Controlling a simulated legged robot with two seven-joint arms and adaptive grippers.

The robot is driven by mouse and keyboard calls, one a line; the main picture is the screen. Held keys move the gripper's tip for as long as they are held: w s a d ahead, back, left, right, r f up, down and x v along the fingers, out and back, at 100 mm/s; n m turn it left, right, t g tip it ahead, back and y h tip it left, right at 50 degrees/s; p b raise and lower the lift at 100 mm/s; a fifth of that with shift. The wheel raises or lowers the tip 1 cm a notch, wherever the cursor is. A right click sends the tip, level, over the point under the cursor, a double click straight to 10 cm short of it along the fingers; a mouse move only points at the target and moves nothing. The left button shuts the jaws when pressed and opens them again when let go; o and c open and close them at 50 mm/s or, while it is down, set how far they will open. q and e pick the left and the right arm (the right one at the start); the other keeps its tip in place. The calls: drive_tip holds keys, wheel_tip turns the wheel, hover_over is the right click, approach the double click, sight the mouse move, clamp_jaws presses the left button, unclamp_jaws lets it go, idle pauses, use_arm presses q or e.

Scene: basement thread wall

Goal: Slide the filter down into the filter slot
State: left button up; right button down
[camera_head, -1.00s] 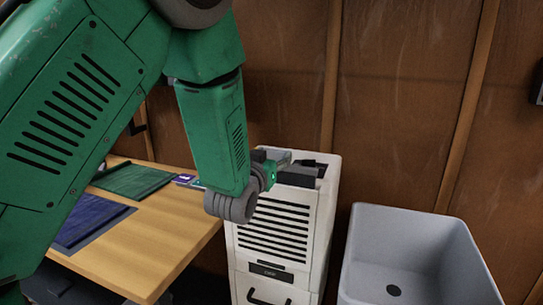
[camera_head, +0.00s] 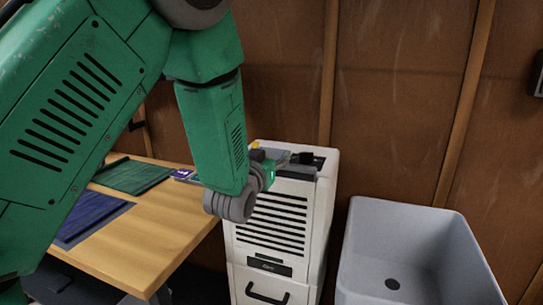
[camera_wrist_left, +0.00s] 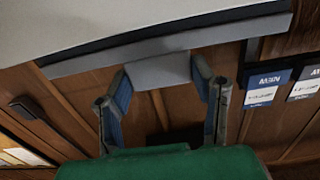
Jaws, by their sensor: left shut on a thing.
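A white cabinet unit (camera_head: 273,269) with a louvred front stands against the wall, and the filter slot (camera_head: 319,163) appears as a dark recess in its top. My left gripper (camera_head: 285,161) is over this top, shut on the filter's grey grip tab. In the left wrist view, both fingers of the gripper (camera_wrist_left: 162,92) close on the tab, and the filter (camera_wrist_left: 200,36) shows as a long grey edge against the white cabinet. The rest of the filter is hidden, so I cannot tell how deep it sits. My right gripper is not in view.
A wooden table (camera_head: 150,240) with a green panel (camera_head: 130,175) and a blue panel (camera_head: 88,217) stands left of the cabinet. A grey tub (camera_head: 420,255) stands to its right. Blue and white cards (camera_wrist_left: 265,88) hang by the wood wall.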

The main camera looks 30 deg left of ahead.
use_arm(q)
drive_tip(key=shift+a+f+b, duration=0.2)
drive_tip(key=shift+f+b, duration=0.55)
drive_tip(key=shift+f, duration=0.4)
drive_tip(key=o, duration=1.3)
drive_tip(key=shift+d, duration=0.1)
drive_tip(key=shift+c, duration=0.2)
drive_tip(key=v, duration=0.7)
drive_tip(key=shift+s, duration=0.25)
